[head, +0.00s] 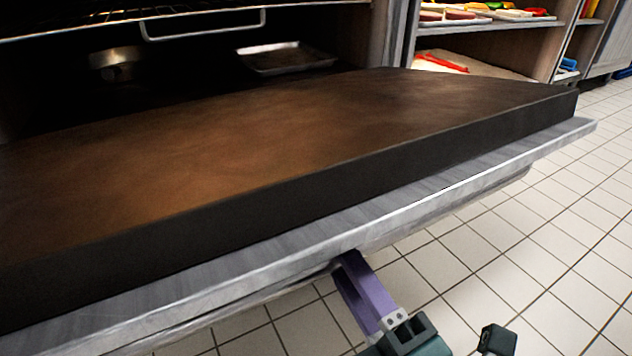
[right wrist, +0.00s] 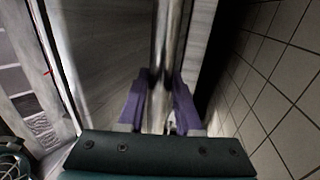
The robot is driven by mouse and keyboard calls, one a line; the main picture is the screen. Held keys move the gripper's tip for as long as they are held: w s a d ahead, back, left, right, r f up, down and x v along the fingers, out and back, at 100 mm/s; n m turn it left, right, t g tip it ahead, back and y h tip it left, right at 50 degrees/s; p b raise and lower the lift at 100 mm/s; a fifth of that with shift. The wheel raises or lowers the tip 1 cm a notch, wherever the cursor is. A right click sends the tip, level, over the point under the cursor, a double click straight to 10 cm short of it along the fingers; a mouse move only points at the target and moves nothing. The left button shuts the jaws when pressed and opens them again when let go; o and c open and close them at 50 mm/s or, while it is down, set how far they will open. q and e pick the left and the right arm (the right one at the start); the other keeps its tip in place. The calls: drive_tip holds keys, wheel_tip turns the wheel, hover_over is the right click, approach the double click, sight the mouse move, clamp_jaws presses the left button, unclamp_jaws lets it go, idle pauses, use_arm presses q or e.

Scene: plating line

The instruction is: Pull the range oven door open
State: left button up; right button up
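The range oven door (head: 300,145) is folded down and lies nearly flat in the head view, with its brown inner face up and a steel front edge. My right gripper (head: 350,268) is under that edge, its tips partly hidden by the door. In the right wrist view the purple fingers of my right gripper (right wrist: 162,88) sit on both sides of the round metal handle bar (right wrist: 164,45) and look closed on it. My left gripper is not in view.
The dark oven cavity (head: 60,80) behind the door holds a wire rack (head: 110,16) and a small metal tray (head: 285,57). A shelf unit (head: 490,42) with colourful items stands at the right. Tiled floor (head: 560,240) is clear in front and to the right.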

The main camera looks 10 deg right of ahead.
drive_tip(key=o, duration=0.4)
drive_tip(key=shift+w+a+r, duration=0.2)
drive_tip(key=shift+w+r, duration=0.05)
drive_tip(key=shift+w, duration=0.25)
drive_tip(key=shift+o, duration=0.2)
drive_tip(key=shift+s+d+f, duration=0.1)
drive_tip(key=shift+s+d, duration=0.1)
drive_tip(key=shift+s, duration=0.3)
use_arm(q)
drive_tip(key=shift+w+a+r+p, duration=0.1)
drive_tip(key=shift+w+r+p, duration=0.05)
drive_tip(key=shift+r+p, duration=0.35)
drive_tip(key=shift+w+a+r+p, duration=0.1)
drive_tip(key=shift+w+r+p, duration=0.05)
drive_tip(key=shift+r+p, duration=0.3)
use_arm(e)
drive_tip(key=v, duration=0.9)
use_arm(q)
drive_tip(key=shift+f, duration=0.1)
use_arm(e)
drive_tip(key=shift+w, duration=0.1)
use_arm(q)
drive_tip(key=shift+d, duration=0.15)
